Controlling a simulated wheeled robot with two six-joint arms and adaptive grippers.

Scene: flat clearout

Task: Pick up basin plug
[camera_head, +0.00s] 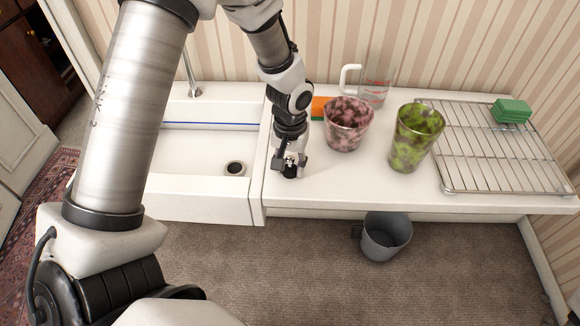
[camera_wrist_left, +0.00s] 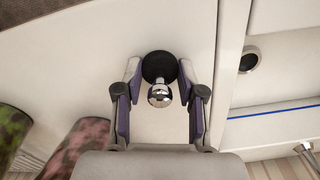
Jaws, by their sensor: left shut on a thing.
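The basin plug (camera_wrist_left: 159,68) is a black disc with a shiny chrome knob, seen in the left wrist view between the fingers. My left gripper (camera_head: 289,168) is shut on it, just right of the sink's edge and over the white counter. In the head view the plug is mostly hidden by the fingers. Whether it touches the counter I cannot tell. My right gripper is not in view.
The white sink (camera_head: 195,183) with its open drain (camera_head: 235,168) lies to the left. A pink mottled tumbler (camera_head: 347,125), a green one (camera_head: 415,138), a measuring jug (camera_head: 374,85) and a wire rack (camera_head: 490,150) stand right.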

